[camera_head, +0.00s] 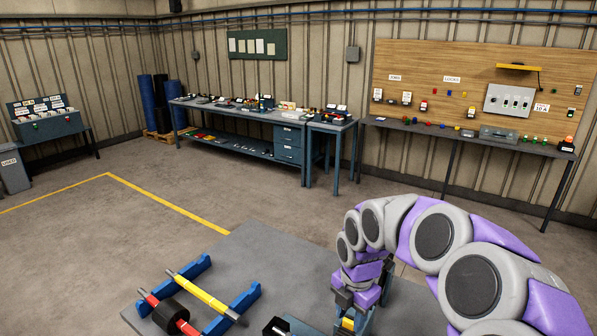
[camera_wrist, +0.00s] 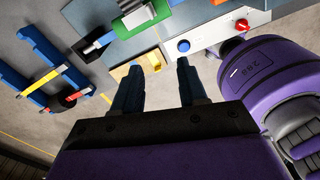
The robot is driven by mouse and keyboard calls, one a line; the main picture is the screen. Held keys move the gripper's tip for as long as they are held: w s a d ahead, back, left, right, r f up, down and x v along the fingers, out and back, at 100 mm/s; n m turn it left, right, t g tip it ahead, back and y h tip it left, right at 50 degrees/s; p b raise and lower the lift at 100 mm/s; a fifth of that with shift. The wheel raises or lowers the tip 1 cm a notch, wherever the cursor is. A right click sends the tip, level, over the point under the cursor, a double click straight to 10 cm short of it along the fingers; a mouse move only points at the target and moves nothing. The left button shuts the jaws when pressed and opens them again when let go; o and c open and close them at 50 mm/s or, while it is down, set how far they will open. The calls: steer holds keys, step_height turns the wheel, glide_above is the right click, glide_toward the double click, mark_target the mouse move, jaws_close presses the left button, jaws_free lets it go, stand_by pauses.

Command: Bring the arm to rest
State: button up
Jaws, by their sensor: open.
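My arm, purple and grey, reaches in from the lower right in the head view and bends down over a grey mat. My gripper (camera_head: 350,298) points downward there, and its tips are hard to make out. In the wrist view my gripper (camera_wrist: 160,72) shows two dark fingers spread apart, with nothing between them. I cannot tell how far the tips are from these.
A blue rack (camera_head: 238,306) holds a red-ended black roller (camera_head: 170,316) and a yellow bar (camera_head: 205,295) on the grey mat (camera_head: 262,258). A workbench (camera_head: 240,113) and a pegboard table (camera_head: 470,135) stand along the back wall. The floor between is clear.

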steer(key=s+d+f+m+g+b, duration=0.1)
steer(key=s+m+b, duration=0.3)
steer(key=s+m, duration=2.2)
steer(key=s, duration=0.6)
steer(key=shift+g, duration=0.3)
